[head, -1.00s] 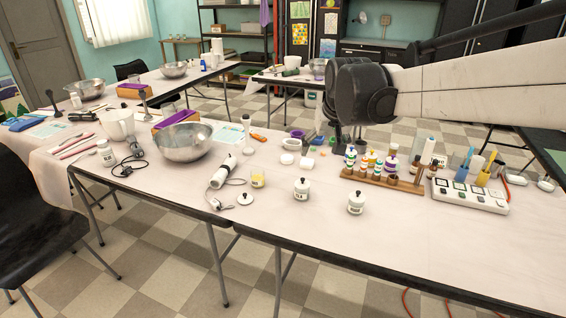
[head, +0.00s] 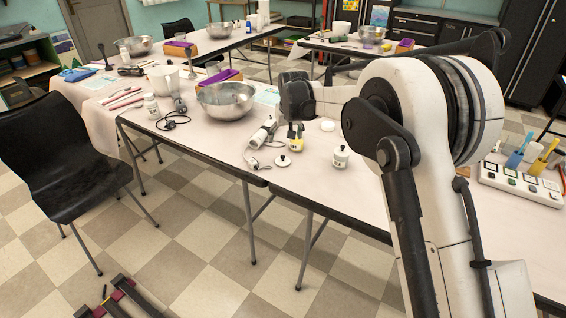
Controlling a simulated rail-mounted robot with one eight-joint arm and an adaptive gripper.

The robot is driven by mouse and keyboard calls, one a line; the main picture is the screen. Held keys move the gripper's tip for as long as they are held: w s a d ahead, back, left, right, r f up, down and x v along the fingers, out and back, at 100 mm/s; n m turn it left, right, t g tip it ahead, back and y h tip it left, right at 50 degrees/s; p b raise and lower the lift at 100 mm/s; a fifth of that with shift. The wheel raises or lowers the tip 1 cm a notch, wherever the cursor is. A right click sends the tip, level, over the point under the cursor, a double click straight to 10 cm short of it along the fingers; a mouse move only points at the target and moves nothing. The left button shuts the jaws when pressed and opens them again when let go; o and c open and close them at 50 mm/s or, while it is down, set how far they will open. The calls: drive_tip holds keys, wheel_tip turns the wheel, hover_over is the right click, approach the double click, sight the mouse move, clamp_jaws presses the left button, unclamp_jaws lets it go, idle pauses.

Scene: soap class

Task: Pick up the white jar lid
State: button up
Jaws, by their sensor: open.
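The white jar lid (head: 283,161), a small round disc with a dark knob, lies on the near table close to its front edge in the head view. My gripper (head: 295,131) points down just behind and slightly right of the lid, apart from it in the picture. Its fingers are small and dark, open, and appear over a small jar with yellow contents (head: 295,145). I cannot tell whether they touch that jar. A white jar with its own dark-knobbed lid (head: 341,157) stands to the right of the loose lid.
A white hand blender (head: 263,132) with a cord lies left of the lid. A metal bowl (head: 226,101) stands behind it. A small white dish (head: 328,126) is right of my gripper. My arm hides much of the table's right side; a white switch box (head: 520,184) shows beyond it.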

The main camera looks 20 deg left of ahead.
approach(283, 156)
drive_tip(key=x, duration=0.5)
drive_tip(key=shift+w+a+r+b, duration=0.1)
drive_tip(key=shift+a+b, duration=0.2)
drive_tip(key=shift+s+d+b+x, duration=0.1)
drive_tip(key=shift+d+b+x, duration=0.05)
drive_tip(key=shift+x, duration=1.2)
drive_tip(key=shift+s+d+b+x, duration=0.1)
drive_tip(key=shift+d+b+x, duration=0.05)
drive_tip(key=shift+x, duration=1.2)
drive_tip(key=shift+c, duration=0.3)
drive_tip(key=c, duration=0.9)
